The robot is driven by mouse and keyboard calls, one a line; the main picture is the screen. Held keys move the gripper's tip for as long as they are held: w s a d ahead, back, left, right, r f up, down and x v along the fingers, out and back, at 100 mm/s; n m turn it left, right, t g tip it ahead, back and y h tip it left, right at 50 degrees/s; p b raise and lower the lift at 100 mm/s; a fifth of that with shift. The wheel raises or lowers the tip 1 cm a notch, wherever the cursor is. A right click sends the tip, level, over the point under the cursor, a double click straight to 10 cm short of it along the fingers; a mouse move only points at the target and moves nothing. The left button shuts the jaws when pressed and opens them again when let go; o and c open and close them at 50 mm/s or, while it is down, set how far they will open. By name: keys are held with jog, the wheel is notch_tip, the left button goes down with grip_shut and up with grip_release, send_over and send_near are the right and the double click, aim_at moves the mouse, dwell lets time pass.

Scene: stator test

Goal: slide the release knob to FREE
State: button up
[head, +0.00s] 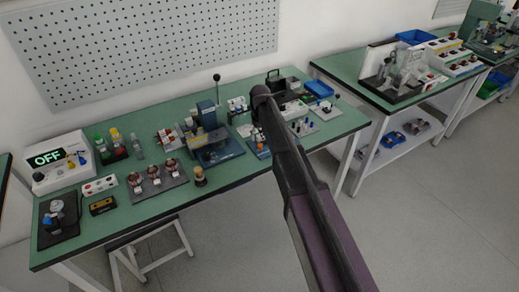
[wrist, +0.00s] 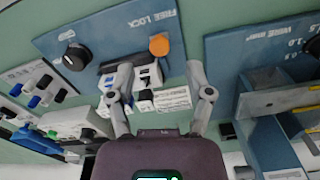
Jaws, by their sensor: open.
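In the wrist view an orange knob (wrist: 159,45), apparently the release knob, sits on a blue panel (wrist: 112,32) below white FREE LOCK lettering. It is near the right end of that lettering. A dark strip, perhaps its slot, runs left of it. My gripper (wrist: 160,70) is open and empty, its two grey fingertips wide apart. The knob shows between and a little beyond the tips; I see no contact, and the depth gap is unclear. In the head view my arm hides the gripper; small orange parts show beside the arm there.
A black knob (wrist: 76,57) stands on the same panel at left. White switch blocks (wrist: 147,80) show between the fingers. A blue fixture (wrist: 275,125) rises at right. In the head view, a blue machine (head: 208,135) stands left of my arm on the green bench (head: 240,178).

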aim_at(260, 144)
jog(key=shift+f+b, duration=2.35)
jog(key=shift+f, duration=0.35)
